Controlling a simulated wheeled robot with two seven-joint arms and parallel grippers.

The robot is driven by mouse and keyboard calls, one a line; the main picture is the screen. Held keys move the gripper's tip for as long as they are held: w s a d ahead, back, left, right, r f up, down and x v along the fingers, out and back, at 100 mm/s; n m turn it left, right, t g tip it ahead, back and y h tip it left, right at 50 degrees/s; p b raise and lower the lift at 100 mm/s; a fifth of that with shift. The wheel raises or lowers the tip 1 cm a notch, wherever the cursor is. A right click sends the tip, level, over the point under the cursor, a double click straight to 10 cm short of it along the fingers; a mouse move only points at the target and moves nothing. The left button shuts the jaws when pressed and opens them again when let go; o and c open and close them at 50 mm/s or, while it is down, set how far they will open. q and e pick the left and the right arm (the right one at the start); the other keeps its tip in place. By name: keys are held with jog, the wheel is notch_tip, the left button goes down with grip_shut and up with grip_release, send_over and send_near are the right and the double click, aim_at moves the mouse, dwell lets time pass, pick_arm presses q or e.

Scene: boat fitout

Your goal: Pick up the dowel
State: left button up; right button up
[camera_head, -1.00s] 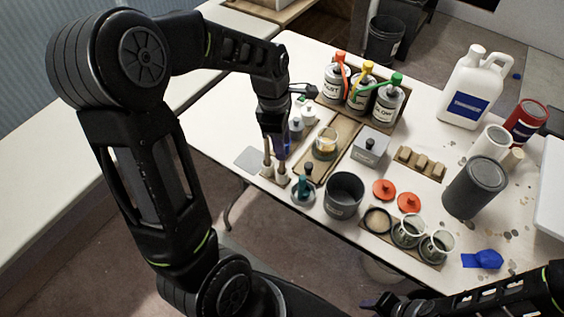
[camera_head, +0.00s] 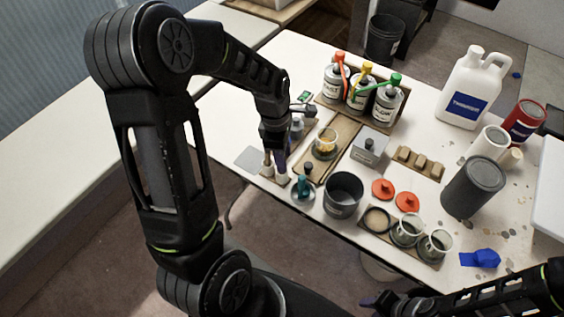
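Two short upright dowel-like pieces, tan above and pale below, stand on a small wooden base at the table's left edge. One dowel (camera_head: 267,166) is on the left; the other (camera_head: 281,172) is just right of it. I cannot tell which one the task means. My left gripper (camera_head: 275,154) points down right over them, its fingers at their upper ends. Its fingers are small and partly hidden, so grip and contact are unclear. My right gripper (camera_head: 378,302) is low at the table's front edge, away from the dowels, its opening unclear.
A teal-topped item (camera_head: 303,188) and a dark grey pot (camera_head: 343,194) stand close right of the dowels. A wooden tray (camera_head: 341,134) with a cup of yellow contents (camera_head: 326,140) lies behind. Labelled cans (camera_head: 360,94) stand further back. A grey plate (camera_head: 250,157) lies left.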

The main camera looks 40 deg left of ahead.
pick_arm(q)
grip_shut()
dwell(0.4)
jog(key=shift+r, duration=0.1)
notch_tip(320, 180, up, 10)
jog(key=shift+f+b, duration=0.1)
jog(key=shift+b, duration=0.35)
jog(key=shift+a, duration=0.1)
dwell(0.7)
